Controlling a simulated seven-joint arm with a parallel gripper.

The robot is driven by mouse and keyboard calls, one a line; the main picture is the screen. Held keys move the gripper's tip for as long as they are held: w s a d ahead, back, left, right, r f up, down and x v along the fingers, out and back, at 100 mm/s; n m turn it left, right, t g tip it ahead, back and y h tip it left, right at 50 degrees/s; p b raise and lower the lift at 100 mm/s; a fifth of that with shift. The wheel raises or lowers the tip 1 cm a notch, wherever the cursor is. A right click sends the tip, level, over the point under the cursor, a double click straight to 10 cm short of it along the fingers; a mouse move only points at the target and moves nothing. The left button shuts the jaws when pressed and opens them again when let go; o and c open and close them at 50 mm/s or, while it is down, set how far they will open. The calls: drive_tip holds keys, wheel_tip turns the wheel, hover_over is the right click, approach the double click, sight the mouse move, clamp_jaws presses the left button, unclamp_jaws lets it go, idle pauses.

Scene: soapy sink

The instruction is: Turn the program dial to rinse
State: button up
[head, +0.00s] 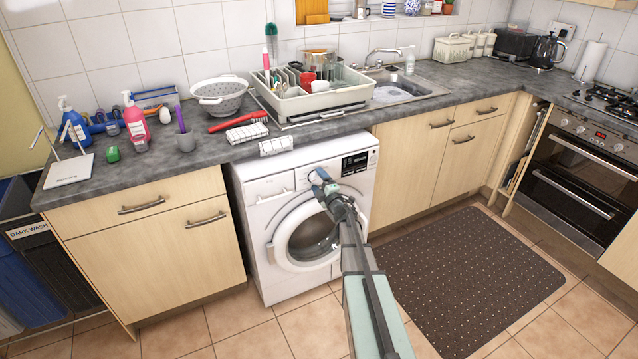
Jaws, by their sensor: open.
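The white washing machine (258,232) stands under the counter, its round door (284,255) facing the room. Its control panel runs along the top front, with a detergent drawer (270,188) at the left and a dark display (355,163) at the right. My gripper (320,178) is open at the middle of this panel, between drawer and display. It covers the area where a dial could sit, so I cannot make out the program dial or its marking. I cannot tell whether the fingers touch or surround anything. My arm crosses in front of the door.
A striped cloth (276,146) hangs over the counter edge above the machine. Cabinets (150,243) flank the machine on both sides. The counter holds a colander (219,95), a dish rack (315,103) and bottles. A dark dotted mat (468,275) lies on the floor to the right.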

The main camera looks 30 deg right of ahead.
drive_tip(key=s+f, duration=0.1)
drive_tip(key=s, duration=1.2)
drive_tip(key=shift+s, duration=0.4)
